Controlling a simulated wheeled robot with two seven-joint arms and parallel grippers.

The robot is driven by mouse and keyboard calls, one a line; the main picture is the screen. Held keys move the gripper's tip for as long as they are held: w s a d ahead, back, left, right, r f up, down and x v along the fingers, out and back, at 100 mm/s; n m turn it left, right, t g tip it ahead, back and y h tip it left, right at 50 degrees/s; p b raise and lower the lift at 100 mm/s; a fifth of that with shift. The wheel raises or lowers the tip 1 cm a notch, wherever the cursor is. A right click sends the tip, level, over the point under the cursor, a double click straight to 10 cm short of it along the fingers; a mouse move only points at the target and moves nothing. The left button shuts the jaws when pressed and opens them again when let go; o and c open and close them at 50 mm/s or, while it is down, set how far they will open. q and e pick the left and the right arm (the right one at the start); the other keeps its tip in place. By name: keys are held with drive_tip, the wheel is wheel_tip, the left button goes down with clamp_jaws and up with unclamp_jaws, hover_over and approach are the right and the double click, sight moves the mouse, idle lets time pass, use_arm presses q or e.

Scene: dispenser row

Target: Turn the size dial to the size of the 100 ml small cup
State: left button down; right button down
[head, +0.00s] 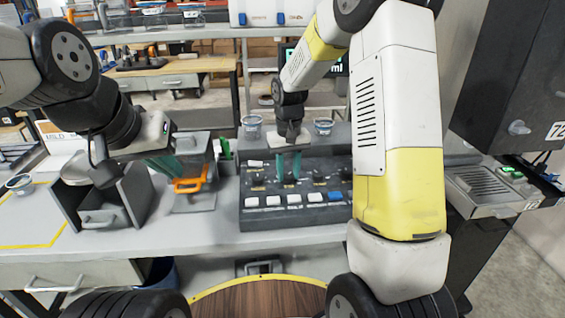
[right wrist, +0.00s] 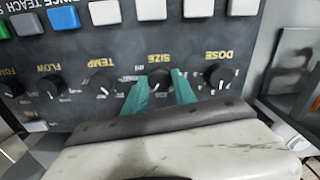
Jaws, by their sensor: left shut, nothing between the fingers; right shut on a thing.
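The SIZE dial (right wrist: 159,77) is a black knob on a dark panel (head: 257,217), upside down in the right wrist view. My right gripper (right wrist: 160,82) is shut on it, with a teal finger on either side. In the head view my right gripper (head: 289,167) reaches down to the panel from above, and its fingers hide the dial. My left gripper (head: 166,170) is shut and empty beside an orange handle (head: 191,184). I cannot tell which cup is the 100 ml one.
The DOSE dial (right wrist: 221,76) and TEMP dial (right wrist: 102,83) flank the SIZE dial. A row of white buttons and a blue button (head: 334,197) lies along the panel's front. Clear cups (head: 252,126) and (head: 323,126) stand behind the panel. A grey box (head: 103,222) stands left.

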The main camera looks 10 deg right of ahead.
drive_tip(key=n, duration=1.2)
drive_tip(key=shift+n, duration=0.4)
drive_tip(key=n, duration=0.6)
drive_tip(key=shift+w, duration=0.1)
drive_tip(key=n, duration=0.6)
drive_tip(key=shift+n, duration=0.3)
drive_tip(key=c, duration=1)
unclamp_jaws()
